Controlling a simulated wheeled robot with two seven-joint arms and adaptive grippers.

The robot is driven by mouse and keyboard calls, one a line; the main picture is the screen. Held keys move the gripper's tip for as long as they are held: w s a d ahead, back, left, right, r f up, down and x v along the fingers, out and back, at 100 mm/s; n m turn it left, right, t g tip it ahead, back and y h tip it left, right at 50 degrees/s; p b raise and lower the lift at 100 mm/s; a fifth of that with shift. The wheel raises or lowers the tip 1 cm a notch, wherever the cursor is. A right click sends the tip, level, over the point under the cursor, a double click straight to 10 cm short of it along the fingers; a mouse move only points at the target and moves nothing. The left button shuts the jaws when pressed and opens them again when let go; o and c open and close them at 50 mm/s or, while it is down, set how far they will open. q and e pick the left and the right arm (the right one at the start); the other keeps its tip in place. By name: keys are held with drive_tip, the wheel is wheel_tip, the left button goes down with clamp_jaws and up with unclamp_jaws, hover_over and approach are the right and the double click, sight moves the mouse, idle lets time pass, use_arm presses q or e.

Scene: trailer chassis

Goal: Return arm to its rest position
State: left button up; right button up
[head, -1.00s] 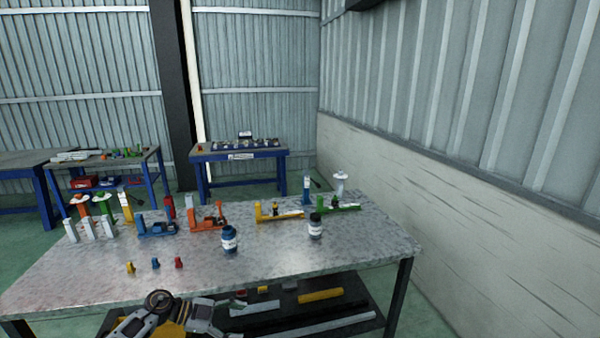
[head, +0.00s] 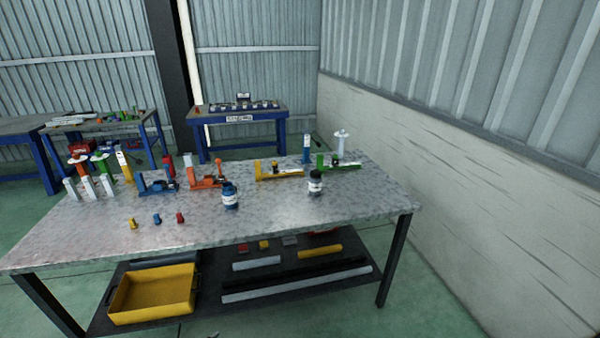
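Neither of my grippers shows in the head view now. No arm of mine is clearly visible; a small dark shape lies at the bottom edge, too little to identify. The metal work table (head: 270,228) stands in front of me. On it are a blue chassis-like part (head: 157,187), an orange one (head: 206,183), a yellow one (head: 280,175) and a green one (head: 340,165). Two jars stand upright near the middle, a blue one (head: 230,197) and a dark-lidded one (head: 315,184). Small yellow (head: 133,223), blue (head: 156,219) and red (head: 180,217) pieces lie at the front left.
A yellow bin (head: 152,294) and several bars, including a yellow bar (head: 320,251), lie on the lower shelf (head: 208,300). White posts (head: 70,188) stand at the table's left. A blue bench (head: 238,128) stands behind. A wall (head: 450,160) runs along the right.

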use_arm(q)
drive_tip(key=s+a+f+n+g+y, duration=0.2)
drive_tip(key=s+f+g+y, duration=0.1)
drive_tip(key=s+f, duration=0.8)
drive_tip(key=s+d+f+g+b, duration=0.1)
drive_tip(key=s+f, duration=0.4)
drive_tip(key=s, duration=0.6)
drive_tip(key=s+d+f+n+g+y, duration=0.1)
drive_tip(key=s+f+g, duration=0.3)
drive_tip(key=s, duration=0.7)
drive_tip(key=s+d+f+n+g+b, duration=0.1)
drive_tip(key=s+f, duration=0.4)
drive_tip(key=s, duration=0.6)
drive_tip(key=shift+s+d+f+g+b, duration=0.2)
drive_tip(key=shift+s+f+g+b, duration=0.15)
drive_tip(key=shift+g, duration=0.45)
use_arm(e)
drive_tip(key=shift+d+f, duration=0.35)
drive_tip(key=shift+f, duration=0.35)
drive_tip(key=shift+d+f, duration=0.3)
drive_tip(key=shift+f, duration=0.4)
